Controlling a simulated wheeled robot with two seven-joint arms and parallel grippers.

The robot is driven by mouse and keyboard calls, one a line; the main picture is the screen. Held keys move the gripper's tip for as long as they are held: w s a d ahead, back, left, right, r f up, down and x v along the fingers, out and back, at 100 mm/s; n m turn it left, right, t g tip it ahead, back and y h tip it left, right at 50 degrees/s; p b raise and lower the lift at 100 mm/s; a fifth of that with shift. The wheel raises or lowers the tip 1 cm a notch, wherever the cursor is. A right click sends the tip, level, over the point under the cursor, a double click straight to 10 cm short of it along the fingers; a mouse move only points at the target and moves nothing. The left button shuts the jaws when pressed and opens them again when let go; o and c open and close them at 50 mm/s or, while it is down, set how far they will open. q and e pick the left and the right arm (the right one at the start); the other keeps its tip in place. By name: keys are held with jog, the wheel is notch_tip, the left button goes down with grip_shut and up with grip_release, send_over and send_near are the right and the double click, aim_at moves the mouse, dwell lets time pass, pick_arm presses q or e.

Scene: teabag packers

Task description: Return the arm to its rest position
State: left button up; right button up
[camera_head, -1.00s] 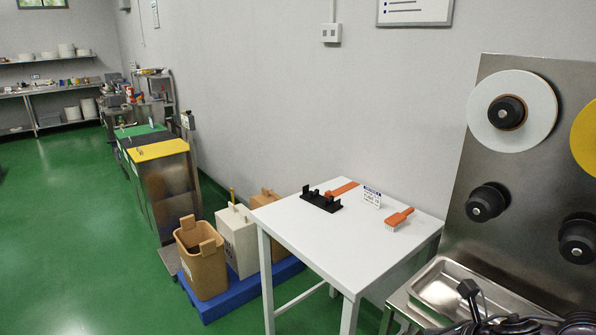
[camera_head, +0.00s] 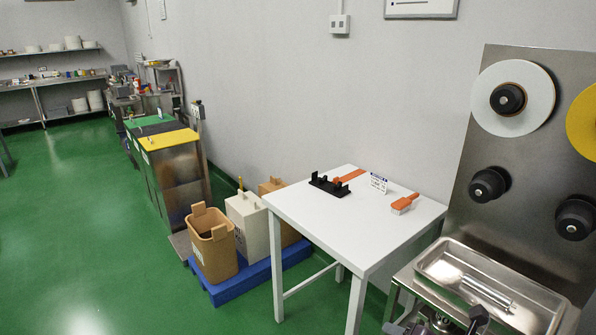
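The steel tray (camera_head: 434,270) at the lower right holds a shiny metal cylinder (camera_head: 487,293).
A white table (camera_head: 345,222) bears a black holder (camera_head: 330,185), an orange-handled brush (camera_head: 405,203) and a small sign (camera_head: 379,183). The reel machine (camera_head: 520,215) stands at right. Bins stand on a blue pallet (camera_head: 225,291) at left. Green floor (camera_head: 85,230) is open.

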jog(key=s+a+f+m+g+h, duration=0.1)
jog(key=s+f+m+g+h, duration=0.2)
jog(key=s+m, duration=0.8)
jog(key=s+f+m+g, duration=0.3)
jog(key=s+f+m, duration=0.15)
jog(key=m, duration=1.25)
jog(key=s+f+g, duration=0.2)
jog(key=s+f, duration=0.1)
jog(key=f, duration=2.9)
jog(key=s+d+f, duration=0.3)
jog(key=s+f, duration=1.3)
jog(key=s, duration=0.3)
jog(key=shift+d+g, duration=0.2)
jog(key=shift+g, duration=0.2)
